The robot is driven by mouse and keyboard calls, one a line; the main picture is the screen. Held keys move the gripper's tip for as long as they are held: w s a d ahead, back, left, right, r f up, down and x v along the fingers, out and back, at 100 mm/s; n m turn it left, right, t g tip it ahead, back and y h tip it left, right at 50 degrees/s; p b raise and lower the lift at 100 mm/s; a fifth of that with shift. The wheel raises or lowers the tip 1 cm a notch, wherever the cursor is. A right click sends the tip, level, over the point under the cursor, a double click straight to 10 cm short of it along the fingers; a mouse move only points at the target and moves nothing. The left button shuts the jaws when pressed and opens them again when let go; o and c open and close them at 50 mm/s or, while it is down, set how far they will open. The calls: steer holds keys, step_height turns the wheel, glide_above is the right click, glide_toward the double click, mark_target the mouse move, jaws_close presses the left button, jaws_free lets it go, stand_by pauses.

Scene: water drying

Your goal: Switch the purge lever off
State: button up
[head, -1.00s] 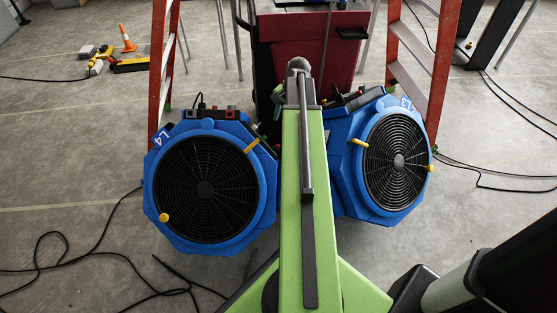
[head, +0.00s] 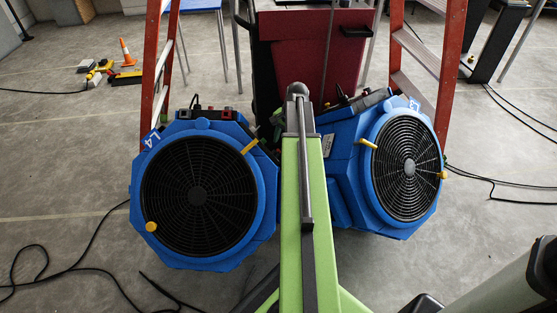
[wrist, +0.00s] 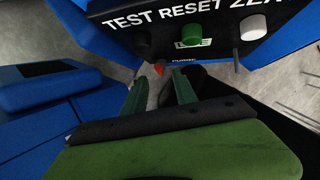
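In the wrist view a black panel (wrist: 235,35) hangs at the top, lettered TEST, RESET and a cut-off third word. It bears a black knob (wrist: 141,38), a green knob (wrist: 191,34) and a white knob (wrist: 253,27). Small print that seems to read PURGE is on its lower edge. A small red tip (wrist: 159,69) shows just below that edge, perhaps the purge lever; its position cannot be told. My gripper (wrist: 160,88) is open, its two green fingers apart, with the red tip just beyond and between them.
Two blue fans, L4 (head: 268,190) and L3 (head: 346,165), stand on either side of my arm. A dark red cabinet (head: 300,55) is behind, between red ladders (head: 155,75) and (head: 452,75). Black cables (head: 70,268) lie on the floor at left.

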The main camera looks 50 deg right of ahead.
steer(key=b+x, duration=0.3)
steer(key=x, duration=0.2)
steer(key=shift+f+b, duration=0.2)
steer(key=shift+b, duration=0.1)
steer(key=shift+r, duration=0.1)
jaws_close()
